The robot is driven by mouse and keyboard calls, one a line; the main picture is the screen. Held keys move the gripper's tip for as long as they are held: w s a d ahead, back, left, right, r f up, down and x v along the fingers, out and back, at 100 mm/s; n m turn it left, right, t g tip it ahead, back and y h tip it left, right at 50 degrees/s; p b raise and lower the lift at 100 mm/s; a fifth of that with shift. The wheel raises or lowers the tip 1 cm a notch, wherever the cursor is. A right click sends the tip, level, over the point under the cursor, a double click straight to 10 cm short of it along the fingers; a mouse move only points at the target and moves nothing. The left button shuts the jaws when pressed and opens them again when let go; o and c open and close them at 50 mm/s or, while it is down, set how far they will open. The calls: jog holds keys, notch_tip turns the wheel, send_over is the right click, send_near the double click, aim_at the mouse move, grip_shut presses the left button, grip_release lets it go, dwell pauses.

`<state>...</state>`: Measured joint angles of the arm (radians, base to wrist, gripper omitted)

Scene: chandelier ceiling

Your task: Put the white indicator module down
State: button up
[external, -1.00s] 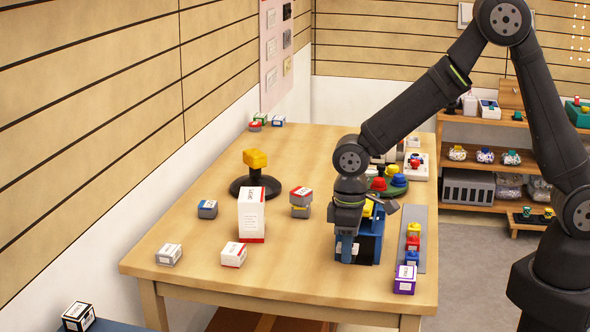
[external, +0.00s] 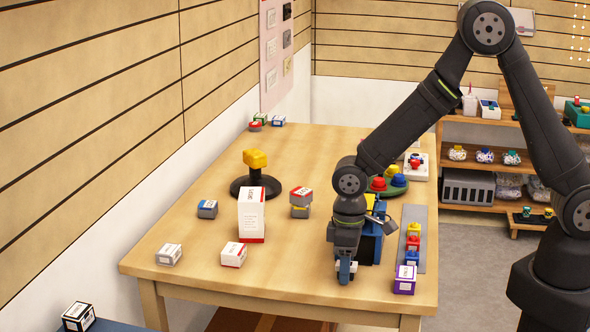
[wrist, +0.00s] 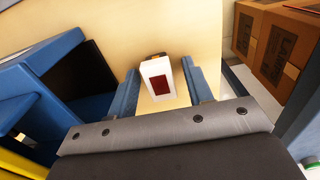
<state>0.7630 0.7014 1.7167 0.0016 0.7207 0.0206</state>
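The white indicator module (wrist: 157,71) has a dark red rectangle on the face toward the wrist camera. It sits between the two blue fingers of my gripper (wrist: 165,82), which is shut on it. In the external view my gripper (external: 345,273) points down, low over the front right part of the table (external: 290,275). Only a little white of the module shows there around the fingertips. I cannot tell whether its underside touches the table.
A blue holder (external: 370,246) stands close behind and right of my gripper. A grey strip with coloured blocks (external: 412,243) and a purple-white box (external: 405,280) lie to the right. A white-red box (external: 233,254) is left. Table between is clear.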

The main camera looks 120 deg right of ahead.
notch_tip(320, 180, up, 12)
jog(key=shift+r, duration=0.15)
dwell(0.5)
jog(key=shift+f, duration=4.6)
jog(key=shift+f, duration=0.15)
